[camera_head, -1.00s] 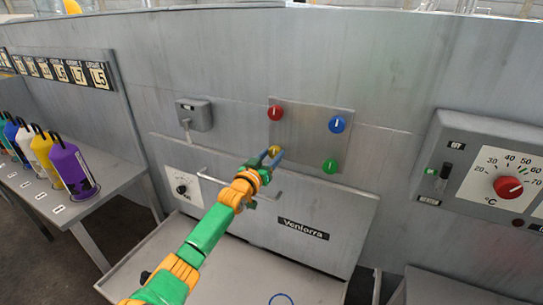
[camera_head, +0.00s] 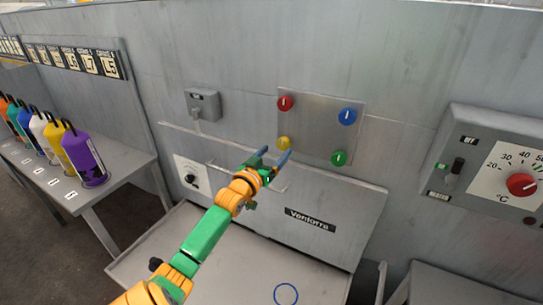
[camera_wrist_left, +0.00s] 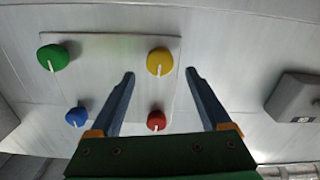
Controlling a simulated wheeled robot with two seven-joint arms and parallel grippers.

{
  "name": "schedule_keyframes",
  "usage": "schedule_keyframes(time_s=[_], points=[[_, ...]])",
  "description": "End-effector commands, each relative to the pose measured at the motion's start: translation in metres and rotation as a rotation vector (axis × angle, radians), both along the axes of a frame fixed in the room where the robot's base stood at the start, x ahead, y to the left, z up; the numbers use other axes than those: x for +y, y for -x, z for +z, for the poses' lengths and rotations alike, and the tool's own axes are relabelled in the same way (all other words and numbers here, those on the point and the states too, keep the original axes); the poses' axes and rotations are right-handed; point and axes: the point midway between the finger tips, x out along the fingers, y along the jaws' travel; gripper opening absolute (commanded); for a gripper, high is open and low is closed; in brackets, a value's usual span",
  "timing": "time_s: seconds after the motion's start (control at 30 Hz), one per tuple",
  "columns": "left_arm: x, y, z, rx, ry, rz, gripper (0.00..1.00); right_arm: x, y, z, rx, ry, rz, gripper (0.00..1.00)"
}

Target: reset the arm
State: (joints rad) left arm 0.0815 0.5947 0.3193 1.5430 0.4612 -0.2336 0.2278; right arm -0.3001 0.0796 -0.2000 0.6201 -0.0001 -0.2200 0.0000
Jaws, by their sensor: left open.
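My left arm, green and orange, reaches up from the bottom of the head view. Its gripper (camera_head: 274,158) is open and empty, in front of the panel just below the yellow knob (camera_head: 284,143). In the left wrist view the two fingers (camera_wrist_left: 158,98) stand apart, with the yellow knob (camera_wrist_left: 160,62) and the red knob (camera_wrist_left: 156,121) seen in the gap between them. No contact with a knob is clear. The red knob (camera_head: 285,103), blue knob (camera_head: 347,116) and green knob (camera_head: 338,158) sit on the same metal plate (camera_head: 315,120). My right gripper is not in view.
A grey lever box (camera_head: 203,104) is left of the plate. A bar handle and a Ventorra label (camera_head: 310,219) are on the front below. A temperature panel (camera_head: 490,160) is at right. Several coloured bottles (camera_head: 84,158) stand on a left bench. The tray shelf (camera_head: 225,270) below looks clear.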

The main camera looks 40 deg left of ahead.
Motion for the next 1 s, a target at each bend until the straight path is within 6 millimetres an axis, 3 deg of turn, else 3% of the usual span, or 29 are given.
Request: schedule_keyframes(time_s=[0.2,0.67,0.77,0.87,0.9,1.0], points=[[-0.008,0.026,-0.001,0.002,-0.002,0.001,0.81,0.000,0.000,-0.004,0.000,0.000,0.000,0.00],[-0.009,0.028,-0.003,0.006,0.000,0.001,0.81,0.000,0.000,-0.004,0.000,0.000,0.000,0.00],[-0.010,0.029,-0.043,0.088,0.016,0.009,0.81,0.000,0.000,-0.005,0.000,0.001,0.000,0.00],[-0.023,0.043,-0.132,0.280,0.038,0.011,0.81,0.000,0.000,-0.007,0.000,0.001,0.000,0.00],[-0.032,0.054,-0.173,0.373,0.045,0.006,0.81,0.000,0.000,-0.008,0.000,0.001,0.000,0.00],[-0.063,0.094,-0.267,0.601,0.050,-0.029,0.81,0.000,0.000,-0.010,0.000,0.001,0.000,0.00]])
